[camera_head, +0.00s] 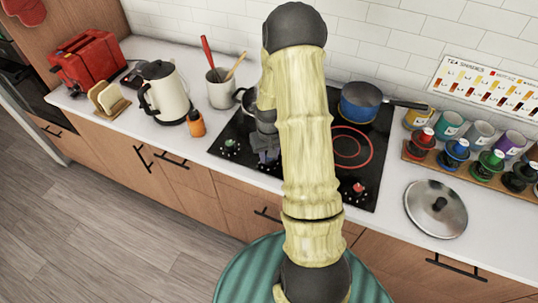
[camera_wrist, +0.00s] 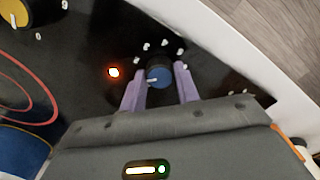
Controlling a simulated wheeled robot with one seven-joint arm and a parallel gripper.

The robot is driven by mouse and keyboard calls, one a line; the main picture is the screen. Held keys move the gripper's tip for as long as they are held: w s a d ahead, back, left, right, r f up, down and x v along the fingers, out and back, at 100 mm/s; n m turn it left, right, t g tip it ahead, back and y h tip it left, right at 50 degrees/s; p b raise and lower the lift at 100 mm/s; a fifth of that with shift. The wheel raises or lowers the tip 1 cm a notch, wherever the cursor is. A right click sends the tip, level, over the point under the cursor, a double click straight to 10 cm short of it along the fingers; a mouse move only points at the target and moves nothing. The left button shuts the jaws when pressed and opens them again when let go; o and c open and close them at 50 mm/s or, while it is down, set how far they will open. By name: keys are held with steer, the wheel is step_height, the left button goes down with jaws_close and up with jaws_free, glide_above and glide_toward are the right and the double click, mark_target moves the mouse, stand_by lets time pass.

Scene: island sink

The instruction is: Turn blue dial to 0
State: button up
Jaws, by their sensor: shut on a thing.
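The blue dial (camera_wrist: 160,77) sits on the black cooktop (camera_wrist: 75,70) near its front edge, with white markings around part of it. Its white pointer line faces left in the wrist view, and the markings are too small to read. My gripper (camera_wrist: 159,73) is shut on the blue dial, with a purple finger on each side. In the head view my gripper (camera_head: 265,155) is over the cooktop's front left part and hides the blue dial. An orange-red light (camera_wrist: 114,72) glows beside the dial.
A yellow dial (camera_wrist: 12,10) is at the wrist view's upper left. A green dial (camera_head: 230,145) and a red dial (camera_head: 357,189) flank my arm. A blue pan (camera_head: 360,101) stands behind a red burner ring (camera_head: 350,148). A kettle (camera_head: 164,93) stands left.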

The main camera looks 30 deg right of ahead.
steer(key=n, duration=0.4)
steer(key=shift+w+r+n+p, duration=0.1)
steer(key=shift+r+n+p, duration=0.05)
steer(key=shift+n+p, duration=0.15)
steer(key=n+p, duration=0.1)
steer(key=n, duration=0.4)
steer(key=o, duration=1)
step_height(320, 180, up, 17)
steer(key=shift+r+b, duration=0.1)
steer(key=shift+b, duration=0.65)
